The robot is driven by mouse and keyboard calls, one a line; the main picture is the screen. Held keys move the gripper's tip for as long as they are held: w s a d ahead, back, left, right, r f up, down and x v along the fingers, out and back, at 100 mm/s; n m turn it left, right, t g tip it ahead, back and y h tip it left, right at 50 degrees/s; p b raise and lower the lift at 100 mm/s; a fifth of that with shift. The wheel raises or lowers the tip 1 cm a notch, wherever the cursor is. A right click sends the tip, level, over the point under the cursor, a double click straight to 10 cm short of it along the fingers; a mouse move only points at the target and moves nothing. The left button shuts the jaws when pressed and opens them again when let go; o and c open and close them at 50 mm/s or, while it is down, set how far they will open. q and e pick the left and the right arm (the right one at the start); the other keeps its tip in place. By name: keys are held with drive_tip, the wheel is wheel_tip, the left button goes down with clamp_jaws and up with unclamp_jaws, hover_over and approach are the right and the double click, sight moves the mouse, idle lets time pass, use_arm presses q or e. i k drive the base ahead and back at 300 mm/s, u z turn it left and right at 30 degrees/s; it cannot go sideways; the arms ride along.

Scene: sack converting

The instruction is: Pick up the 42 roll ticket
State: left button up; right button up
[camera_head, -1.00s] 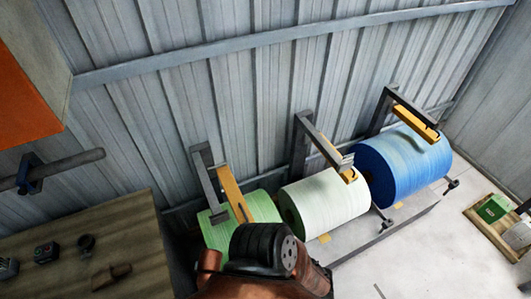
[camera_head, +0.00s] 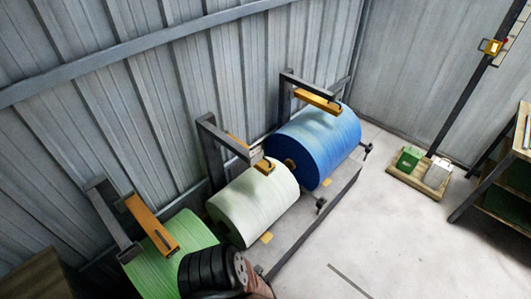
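Three large rolls stand in a row on a low grey rack: a green roll (camera_head: 165,262), a white roll (camera_head: 253,204) and a blue roll (camera_head: 318,143). A small yellow ticket (camera_head: 266,237) shows on the rack edge by the white roll. Another yellow ticket (camera_head: 327,183) shows by the blue roll. No number can be read on either, so I cannot tell which is the 42 ticket. Part of my arm, black and ribbed, covers the front of the green roll. Neither gripper is in view.
Dark brackets with yellow arms (camera_head: 318,102) reach over the rolls. A wooden pallet (camera_head: 402,177) with a green box (camera_head: 409,158) and a pale container (camera_head: 438,172) lies on the floor. A shelf unit stands at the right edge. The floor between is clear.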

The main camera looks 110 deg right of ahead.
sight(254, 150)
drive_tip(key=u, duration=0.8)
drive_tip(key=k, duration=0.1)
drive_tip(key=z, duration=1.65)
drive_tip(key=i, duration=0.15)
drive_tip(key=z, duration=2.65)
